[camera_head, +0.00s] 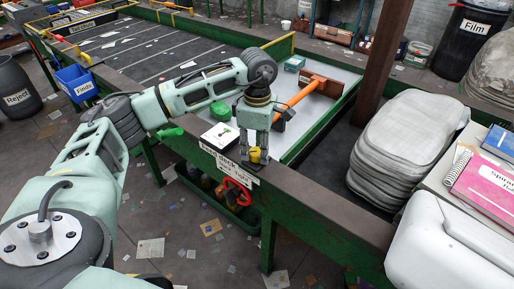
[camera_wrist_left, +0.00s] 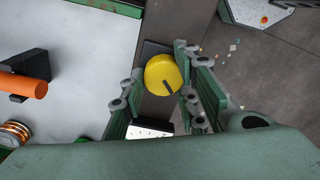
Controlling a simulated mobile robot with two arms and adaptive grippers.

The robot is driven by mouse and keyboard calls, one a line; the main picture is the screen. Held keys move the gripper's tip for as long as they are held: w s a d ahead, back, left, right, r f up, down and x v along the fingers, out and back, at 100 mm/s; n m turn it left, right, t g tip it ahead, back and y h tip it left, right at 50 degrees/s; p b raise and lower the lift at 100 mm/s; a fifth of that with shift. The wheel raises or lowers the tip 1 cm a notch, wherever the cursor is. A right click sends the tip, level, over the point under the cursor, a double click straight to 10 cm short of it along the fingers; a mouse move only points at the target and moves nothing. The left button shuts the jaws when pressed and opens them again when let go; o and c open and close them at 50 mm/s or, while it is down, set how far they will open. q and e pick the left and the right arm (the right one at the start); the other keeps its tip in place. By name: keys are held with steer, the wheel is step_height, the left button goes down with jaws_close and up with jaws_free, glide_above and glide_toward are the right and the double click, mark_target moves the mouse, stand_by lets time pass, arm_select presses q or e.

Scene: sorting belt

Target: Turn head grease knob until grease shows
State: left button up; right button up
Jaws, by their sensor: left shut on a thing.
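The yellow grease knob (camera_head: 255,155) sits on the green side rail of the belt, above a white label (camera_head: 228,163). In the left wrist view the knob (camera_wrist_left: 164,75) is round with a dark mark on its face, on a dark base plate. My left gripper (camera_head: 257,150) points down over it, shut on the knob, with one finger on each side in the wrist view (camera_wrist_left: 160,88). I cannot see any grease. My right gripper is not in view.
A red handwheel (camera_head: 237,190) hangs below the rail. An orange bar (camera_head: 300,95) lies over the pale deck behind the gripper. Grey sacks (camera_head: 405,135) are stacked at right.

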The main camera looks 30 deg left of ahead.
mark_target(258, 149)
arm_select(q)
steer(key=o, duration=0.9)
steer(key=shift+w+a+r, duration=0.15)
steer(key=shift+w+r, duration=0.15)
steer(key=shift+w, duration=0.05)
steer(key=shift+o, duration=0.5)
steer(key=shift+f, duration=0.15)
steer(key=shift+s, duration=0.1)
step_height(258, 149, up, 12)
steer(key=shift+c, duration=0.2)
